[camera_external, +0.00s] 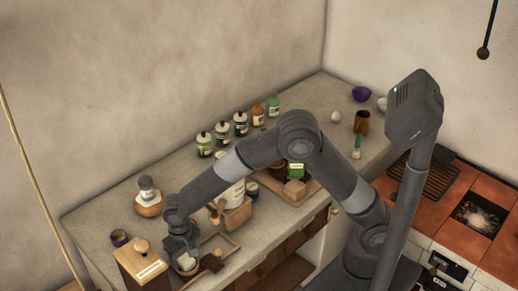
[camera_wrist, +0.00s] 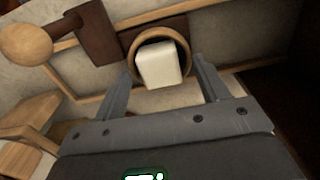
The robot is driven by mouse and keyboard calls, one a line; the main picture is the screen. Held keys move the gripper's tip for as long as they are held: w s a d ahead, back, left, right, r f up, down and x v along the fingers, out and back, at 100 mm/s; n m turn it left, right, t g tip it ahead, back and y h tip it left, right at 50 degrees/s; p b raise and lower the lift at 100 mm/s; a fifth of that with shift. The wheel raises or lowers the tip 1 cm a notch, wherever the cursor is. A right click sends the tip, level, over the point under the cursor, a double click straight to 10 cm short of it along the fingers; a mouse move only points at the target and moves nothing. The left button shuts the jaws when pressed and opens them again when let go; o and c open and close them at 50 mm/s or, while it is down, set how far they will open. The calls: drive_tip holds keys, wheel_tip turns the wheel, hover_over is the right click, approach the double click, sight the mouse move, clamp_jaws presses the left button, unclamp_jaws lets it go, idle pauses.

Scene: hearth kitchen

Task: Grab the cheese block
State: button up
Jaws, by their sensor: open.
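The cheese block, seemingly the pale block (camera_wrist: 157,66) in the wrist view, sits in a round wooden bowl or cup (camera_wrist: 186,50). My gripper (camera_wrist: 162,72) is open, with one finger on each side of the block in the picture. I cannot tell whether the fingers touch it or how far above it they are. In the external view my gripper (camera_external: 185,257) points down at the counter's front left, over a pale thing (camera_external: 187,264) that is partly hidden by my gripper.
A wooden box with a knob (camera_external: 141,263) stands close left of my gripper. A dark brown block (camera_external: 211,263) and a wooden frame (camera_external: 222,241) lie close to the right. A wooden knob (camera_wrist: 26,44) shows in the wrist view. Bottles (camera_external: 222,132) stand along the back wall.

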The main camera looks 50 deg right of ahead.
drive_tip(key=shift+f, duration=0.3)
drive_tip(key=shift+c, duration=0.4)
